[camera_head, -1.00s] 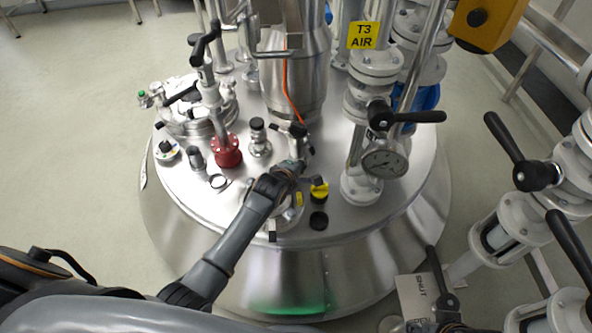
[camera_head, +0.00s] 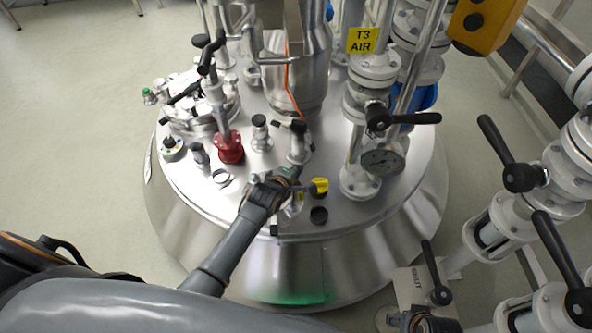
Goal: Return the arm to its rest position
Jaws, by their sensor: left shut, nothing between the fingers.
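My left arm comes in from the lower left and reaches over the front of the steel reactor lid (camera_head: 335,205). My left gripper (camera_head: 292,172) is at its end, shut and empty. It is small and seen from behind, so its fingertips are hard to make out. It lies just in front of a small steel valve fitting with a black handle (camera_head: 297,145); I cannot tell whether they touch. A yellow-topped fitting (camera_head: 319,187) stands close to its right. My right gripper does not show clearly; only a dark piece, possibly of my right arm, is at the bottom edge.
A red flanged fitting (camera_head: 230,150) and other lid fittings stand to the left. A pressure gauge (camera_head: 382,162) and piping with black valve levers (camera_head: 522,177) crowd the right. A yellow box (camera_head: 487,22) hangs top right.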

